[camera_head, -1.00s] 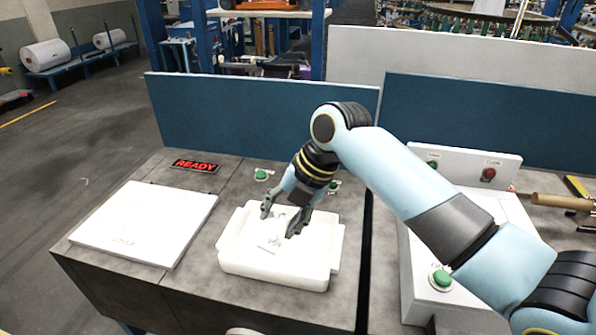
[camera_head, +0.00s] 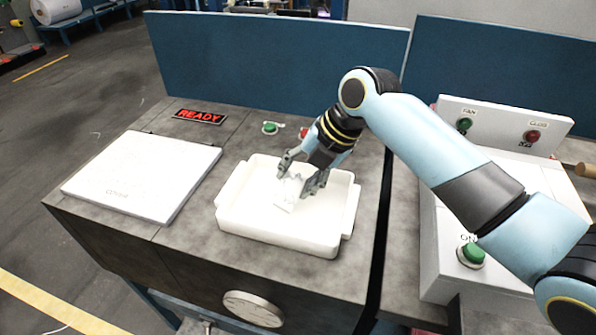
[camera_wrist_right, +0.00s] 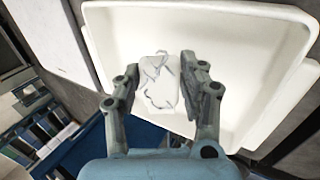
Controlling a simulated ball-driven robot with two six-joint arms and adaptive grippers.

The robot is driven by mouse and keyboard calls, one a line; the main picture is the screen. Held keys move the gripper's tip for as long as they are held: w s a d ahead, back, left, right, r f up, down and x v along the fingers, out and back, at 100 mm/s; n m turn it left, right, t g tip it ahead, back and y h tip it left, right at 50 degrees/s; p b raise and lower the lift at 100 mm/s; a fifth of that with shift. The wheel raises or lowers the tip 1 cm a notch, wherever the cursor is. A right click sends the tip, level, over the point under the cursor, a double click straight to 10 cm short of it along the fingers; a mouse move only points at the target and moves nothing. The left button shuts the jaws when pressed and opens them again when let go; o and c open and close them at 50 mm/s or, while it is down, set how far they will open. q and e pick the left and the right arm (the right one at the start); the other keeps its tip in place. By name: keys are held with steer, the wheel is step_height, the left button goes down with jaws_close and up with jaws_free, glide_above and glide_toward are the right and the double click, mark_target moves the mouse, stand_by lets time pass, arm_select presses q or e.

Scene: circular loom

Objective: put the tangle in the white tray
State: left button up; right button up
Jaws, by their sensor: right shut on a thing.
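The tangle (camera_head: 287,193) is a small whitish bundle with thin grey strands, over the inside of the white tray (camera_head: 237,219). My right gripper (camera_head: 298,177) reaches down into the tray area and is shut on the tangle. In the right wrist view the tangle (camera_wrist_right: 160,82) sits between the two fingers of the gripper (camera_wrist_right: 161,76), with the white tray (camera_wrist_right: 240,45) behind it. I cannot tell whether the tangle touches the tray floor. My left gripper is not in view.
A white cover (camera_head: 143,176) lies left of the tray, near a READY sign (camera_head: 200,116). A green button (camera_head: 270,128) is behind the tray. A white control box (camera_head: 490,190) with buttons stands at right. A blue panel (camera_head: 270,62) closes the back.

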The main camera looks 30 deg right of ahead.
steer(key=shift+f+b, duration=0.35)
steer(key=shift+f, duration=0.5)
steer(key=shift+f, duration=0.35)
steer(key=o, duration=1.4)
steer(key=v, duration=1.2)
